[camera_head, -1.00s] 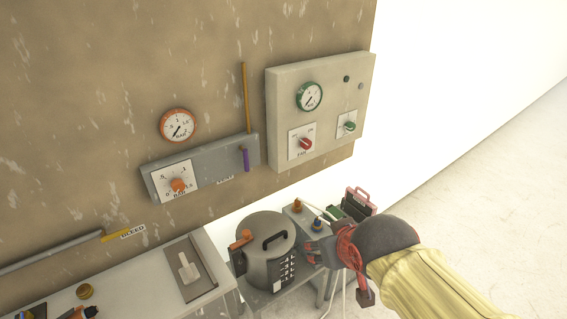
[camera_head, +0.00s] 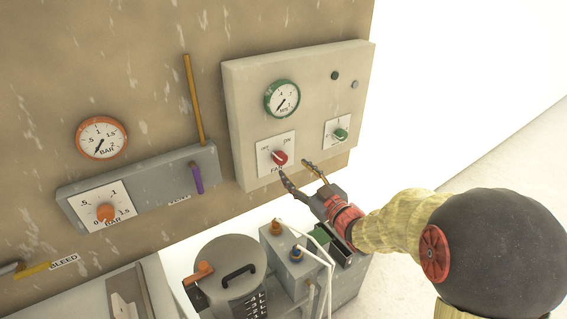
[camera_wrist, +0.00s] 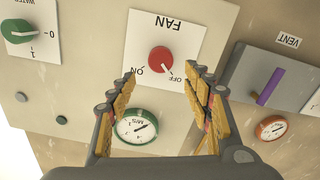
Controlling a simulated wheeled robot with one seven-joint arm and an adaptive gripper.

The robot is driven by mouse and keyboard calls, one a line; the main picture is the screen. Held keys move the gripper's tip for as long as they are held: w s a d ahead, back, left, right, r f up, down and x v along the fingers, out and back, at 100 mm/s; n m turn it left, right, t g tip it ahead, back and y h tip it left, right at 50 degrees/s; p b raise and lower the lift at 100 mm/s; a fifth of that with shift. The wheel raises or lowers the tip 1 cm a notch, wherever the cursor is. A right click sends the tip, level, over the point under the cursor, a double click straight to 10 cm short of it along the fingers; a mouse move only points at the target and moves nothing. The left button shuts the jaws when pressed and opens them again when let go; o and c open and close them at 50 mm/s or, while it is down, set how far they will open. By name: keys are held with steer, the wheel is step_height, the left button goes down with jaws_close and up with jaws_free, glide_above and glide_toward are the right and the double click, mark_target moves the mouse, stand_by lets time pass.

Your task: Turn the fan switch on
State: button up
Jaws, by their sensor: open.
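The fan switch is a red knob (camera_head: 280,158) on a white plate marked OFF, ON and FAN, on the beige wall panel. In the wrist view, which shows the labels upside down, the red knob (camera_wrist: 161,60) has a white mark pointing toward OFF. My gripper (camera_head: 295,167) is open and empty, just in front of and slightly below the fan plate. In the wrist view its fingers (camera_wrist: 160,73) stand on either side of the knob's column, apart from each other. I cannot tell their exact distance from the knob.
A green gauge (camera_head: 282,98) sits above the fan plate and a green knob (camera_head: 341,135) to its right. A grey box with an orange knob (camera_head: 107,212) and a purple lever (camera_head: 197,178) is to the left. A lidded pot (camera_head: 235,277) stands below.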

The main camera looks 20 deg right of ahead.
mark_target(282, 159)
steer(key=b+x, duration=0.1)
steer(key=x, duration=0.6)
steer(key=shift+w+a, duration=0.1)
steer(key=shift+w, duration=0.15)
steer(key=c, duration=1.1)
steer(key=shift+c, duration=0.2)
